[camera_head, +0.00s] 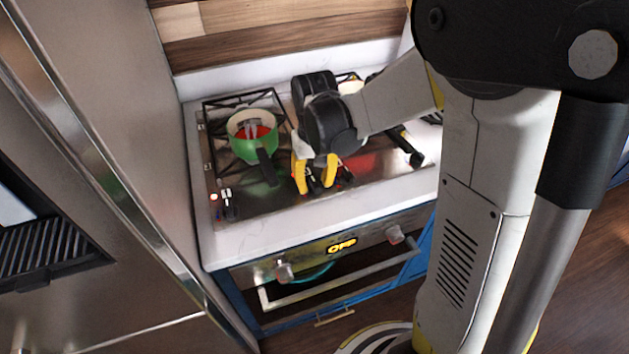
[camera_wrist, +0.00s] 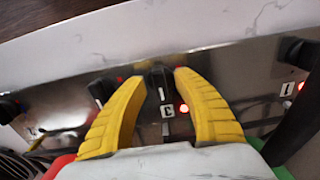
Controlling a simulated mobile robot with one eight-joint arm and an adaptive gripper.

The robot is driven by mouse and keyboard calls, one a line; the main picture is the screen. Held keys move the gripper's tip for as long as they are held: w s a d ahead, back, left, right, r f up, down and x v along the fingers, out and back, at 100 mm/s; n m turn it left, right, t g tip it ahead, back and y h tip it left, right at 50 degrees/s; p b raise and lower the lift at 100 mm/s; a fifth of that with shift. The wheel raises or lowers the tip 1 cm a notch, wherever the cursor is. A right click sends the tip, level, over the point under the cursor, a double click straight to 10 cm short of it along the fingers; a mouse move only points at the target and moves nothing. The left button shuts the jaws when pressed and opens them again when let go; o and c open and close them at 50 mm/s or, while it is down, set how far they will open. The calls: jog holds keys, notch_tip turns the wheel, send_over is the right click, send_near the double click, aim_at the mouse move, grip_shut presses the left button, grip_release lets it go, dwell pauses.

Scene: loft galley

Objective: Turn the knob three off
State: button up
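My gripper (camera_head: 315,184) has its two yellow fingers spread and pointing down at the front strip of the steel cooktop (camera_head: 283,197). In the wrist view my gripper (camera_wrist: 160,80) is open, with one finger on each side of a black knob (camera_wrist: 158,74). I cannot tell whether the fingers touch it. A red light (camera_wrist: 183,108) glows beside this knob. Other black knobs stand in the row: one close by (camera_wrist: 101,90), one at the far left (camera_wrist: 8,108) and one at the right (camera_wrist: 300,52). The small labels are too blurred to read as numbers.
A green pot (camera_head: 262,146) sits on the left burner, its dark handle (camera_head: 266,167) reaching toward the front, left of my gripper. The white counter edge (camera_head: 300,225) runs in front. A steel appliance (camera_head: 110,130) stands at left.

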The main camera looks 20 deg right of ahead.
aim_at(314, 182)
notch_tip(314, 182, up, 12)
dwell(0.6)
jog(key=s+r+t, duration=0.1)
jog(key=s+t, duration=0.6)
jog(key=s, duration=0.6)
jog(key=shift+r, duration=0.3)
